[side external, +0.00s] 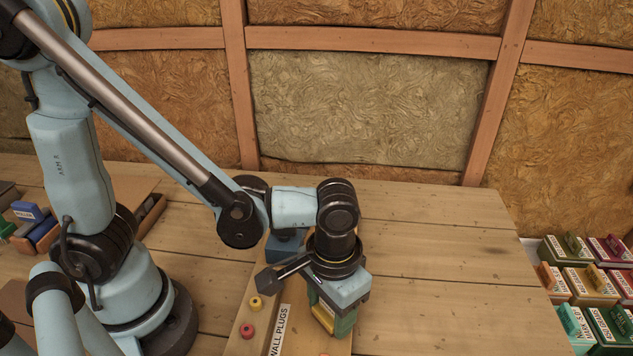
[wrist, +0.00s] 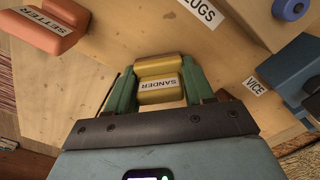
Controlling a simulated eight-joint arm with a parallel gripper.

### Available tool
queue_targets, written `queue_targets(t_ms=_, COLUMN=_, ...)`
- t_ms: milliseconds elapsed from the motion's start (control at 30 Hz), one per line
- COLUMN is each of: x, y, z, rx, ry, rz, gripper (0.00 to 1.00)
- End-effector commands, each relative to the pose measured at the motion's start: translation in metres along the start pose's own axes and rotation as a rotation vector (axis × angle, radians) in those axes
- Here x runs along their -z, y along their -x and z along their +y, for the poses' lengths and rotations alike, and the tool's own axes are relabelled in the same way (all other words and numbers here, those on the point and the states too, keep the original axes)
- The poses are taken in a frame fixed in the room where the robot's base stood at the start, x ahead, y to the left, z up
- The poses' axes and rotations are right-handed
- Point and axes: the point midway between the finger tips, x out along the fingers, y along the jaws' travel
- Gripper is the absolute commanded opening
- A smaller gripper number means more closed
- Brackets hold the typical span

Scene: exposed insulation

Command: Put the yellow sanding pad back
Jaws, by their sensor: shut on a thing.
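The yellow sanding pad (wrist: 158,82), labelled SANDER, sits between the two green fingers of my gripper (wrist: 160,90) in the wrist view. My gripper is shut on it. In the side view my gripper (side external: 333,312) points down at the front of the bench, beside the WALL PLUGS board. A little of the yellow pad (side external: 322,315) shows between the fingers there. The fingers hide most of the pad, and I cannot tell whether its underside touches the wood.
A WALL PLUGS board (side external: 266,338) carries a yellow plug (side external: 255,303) and a red plug (side external: 247,331). A blue vice (wrist: 302,72) and an orange setter (wrist: 48,30) lie near my gripper. Labelled boxes (side external: 590,285) stand at right. The bench's right side (side external: 440,260) is clear.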

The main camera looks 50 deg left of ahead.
Motion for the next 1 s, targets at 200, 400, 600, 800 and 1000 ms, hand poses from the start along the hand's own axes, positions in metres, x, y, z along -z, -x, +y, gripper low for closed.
queue_targets(t_ms=200, x=0.0, y=-0.004, z=0.0, rx=0.0, ry=0.0, rz=0.0, gripper=0.19)
queue_targets(t_ms=400, x=0.001, y=-0.006, z=0.0, rx=-0.002, ry=0.0, rz=0.003, gripper=0.71)
queue_targets(t_ms=600, x=0.001, y=-0.003, z=0.001, rx=-0.003, ry=0.0, rz=0.005, gripper=0.77)
queue_targets(t_ms=800, x=0.001, y=0.015, z=0.001, rx=-0.002, ry=0.0, rz=0.003, gripper=0.78)
queue_targets(t_ms=1000, x=0.0, y=0.041, z=0.0, rx=-0.001, ry=0.0, rz=0.001, gripper=0.78)
